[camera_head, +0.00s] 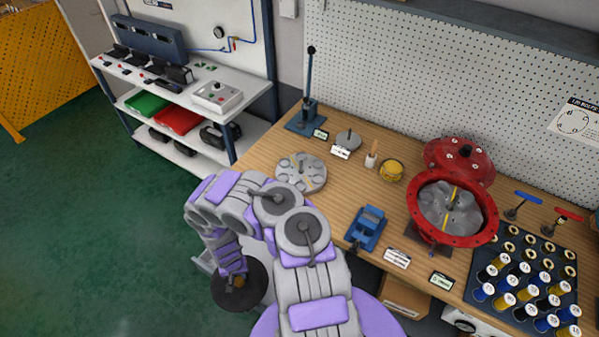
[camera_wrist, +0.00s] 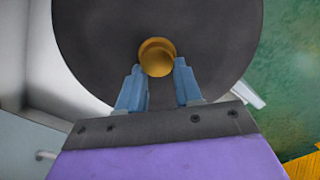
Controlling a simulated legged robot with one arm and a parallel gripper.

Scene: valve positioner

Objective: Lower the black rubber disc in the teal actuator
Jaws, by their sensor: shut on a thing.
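A large black disc (camera_head: 222,295) with a brass-coloured hub hangs from my gripper (camera_head: 238,278), low in front of the bench and left of it. In the wrist view the disc (camera_wrist: 90,45) fills the top, and the two blue fingers of my gripper (camera_wrist: 157,68) are closed on either side of the brass hub (camera_wrist: 157,57). I see no teal actuator. A round red housing (camera_head: 427,233) stands open on the bench at the right, with a grey lobed plate (camera_head: 440,205) inside. The disc is well apart from it.
A red lid (camera_head: 460,153) stands behind the housing. A blue vise (camera_head: 366,228), a round grey plate (camera_head: 302,170), a yellow cup (camera_head: 391,170) and a lever press (camera_head: 305,118) occupy the bench. A rack of spools (camera_head: 530,265) is at right. Open green floor (camera_head: 90,220) lies left.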

